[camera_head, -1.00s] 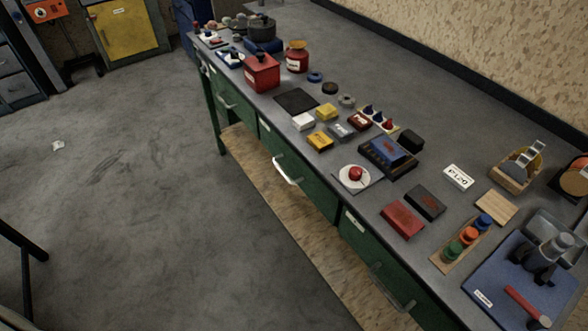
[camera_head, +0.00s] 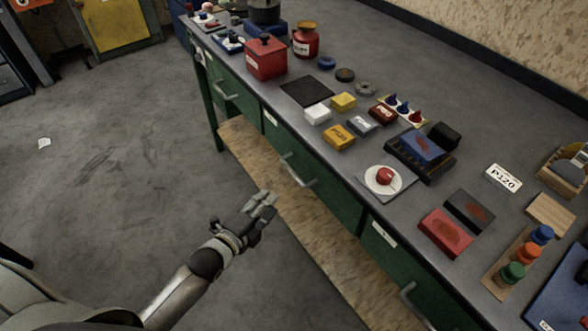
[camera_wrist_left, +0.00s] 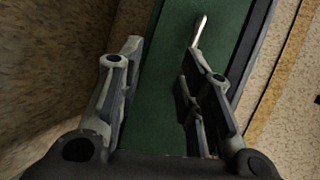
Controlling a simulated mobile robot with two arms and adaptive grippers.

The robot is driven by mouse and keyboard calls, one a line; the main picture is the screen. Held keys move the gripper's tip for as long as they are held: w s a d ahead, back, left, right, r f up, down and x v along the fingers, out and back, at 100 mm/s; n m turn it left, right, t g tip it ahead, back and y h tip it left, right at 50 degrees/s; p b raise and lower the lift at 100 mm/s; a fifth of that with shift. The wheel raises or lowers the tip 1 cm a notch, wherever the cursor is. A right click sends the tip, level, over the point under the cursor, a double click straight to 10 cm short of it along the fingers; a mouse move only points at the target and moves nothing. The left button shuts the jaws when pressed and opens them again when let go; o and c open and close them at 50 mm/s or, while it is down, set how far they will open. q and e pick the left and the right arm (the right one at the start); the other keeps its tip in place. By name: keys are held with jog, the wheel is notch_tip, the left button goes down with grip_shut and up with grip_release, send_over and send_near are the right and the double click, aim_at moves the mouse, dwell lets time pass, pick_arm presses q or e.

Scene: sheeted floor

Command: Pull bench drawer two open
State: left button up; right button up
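The bench has green drawers in a row along its front. The middle drawer (camera_head: 325,193) has a metal bar handle (camera_head: 299,176) and its front looks flush with the bench, so it appears shut. My left gripper (camera_head: 264,200) is in front of and below that handle, apart from it. In the left wrist view my left gripper (camera_wrist_left: 165,60) is open and empty, with a green drawer front (camera_wrist_left: 165,100) ahead. A handle (camera_wrist_left: 200,30) shows beyond the fingertips, nearer the right-hand finger. My right gripper is in neither view.
Another drawer handle (camera_head: 224,92) is to the left and one (camera_head: 412,302) to the right. The grey bench top (camera_head: 440,95) carries a red box (camera_head: 265,60), a white plate (camera_head: 376,186) and many small items. A wooden lower shelf (camera_head: 310,240) runs underneath.

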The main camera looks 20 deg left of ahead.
aim_at(290, 173)
pick_arm(q)
jog(key=shift+m+t+h, duration=0.4)
jog(key=shift+m, duration=0.4)
jog(key=w+d, duration=0.1)
jog(key=w, duration=0.2)
jog(key=w+d+r, duration=0.1)
jog(key=w, duration=0.3)
jog(key=w+d+r, duration=0.1)
jog(key=w, duration=0.3)
jog(key=shift+w+d, duration=0.15)
jog(key=shift+d, duration=0.25)
jog(key=shift+c, duration=0.3)
grip_shut()
